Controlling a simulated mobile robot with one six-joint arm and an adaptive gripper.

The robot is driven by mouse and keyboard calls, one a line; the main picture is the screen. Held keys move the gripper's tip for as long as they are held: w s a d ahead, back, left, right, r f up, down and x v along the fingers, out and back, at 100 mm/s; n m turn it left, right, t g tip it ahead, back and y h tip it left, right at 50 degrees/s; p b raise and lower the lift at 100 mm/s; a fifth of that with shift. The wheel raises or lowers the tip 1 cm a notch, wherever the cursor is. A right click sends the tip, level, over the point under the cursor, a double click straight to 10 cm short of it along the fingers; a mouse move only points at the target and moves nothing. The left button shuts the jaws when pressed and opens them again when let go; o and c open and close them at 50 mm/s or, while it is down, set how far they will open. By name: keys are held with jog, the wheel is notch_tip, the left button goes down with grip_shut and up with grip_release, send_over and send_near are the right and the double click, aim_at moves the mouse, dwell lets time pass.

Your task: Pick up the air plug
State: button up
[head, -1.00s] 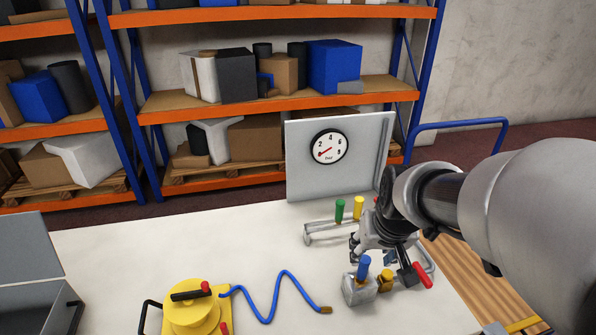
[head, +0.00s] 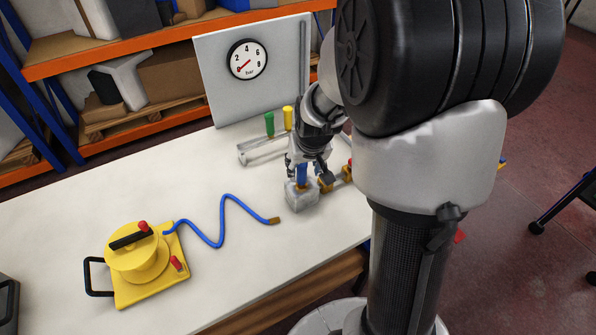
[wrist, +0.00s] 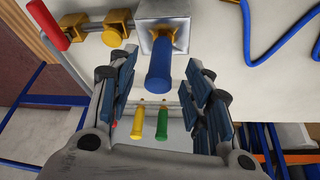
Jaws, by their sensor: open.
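The air plug, a blue cylinder (head: 302,173) with a brass collar, stands upright in a grey metal block (head: 302,198) on the white table. In the wrist view the blue plug (wrist: 159,68) shows between my fingertips, with the block (wrist: 163,10) beyond. My gripper (head: 300,168) is open at the plug, one finger on either side (wrist: 155,80). I see gaps between the plug and both fingers, so it is not gripped. In the head view my fingers partly hide the plug's top.
A blue hose (head: 222,215) with a brass end runs to a yellow round device (head: 137,258) at left. Green (head: 269,124) and yellow (head: 288,118) handles stand on a rail behind. A brass fitting with a red handle (wrist: 48,22) is beside the block. A gauge panel (head: 226,88) stands behind.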

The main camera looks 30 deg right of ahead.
aim_at(302, 170)
jog(key=b+x, duration=0.1)
jog(key=x, duration=0.1)
jog(key=b+x, duration=0.1)
jog(key=x, duration=0.2)
jog(key=shift+w+r, duration=0.1)
jog(key=shift+w, duration=0.25)
jog(key=shift+c, duration=0.2)
grip_shut()
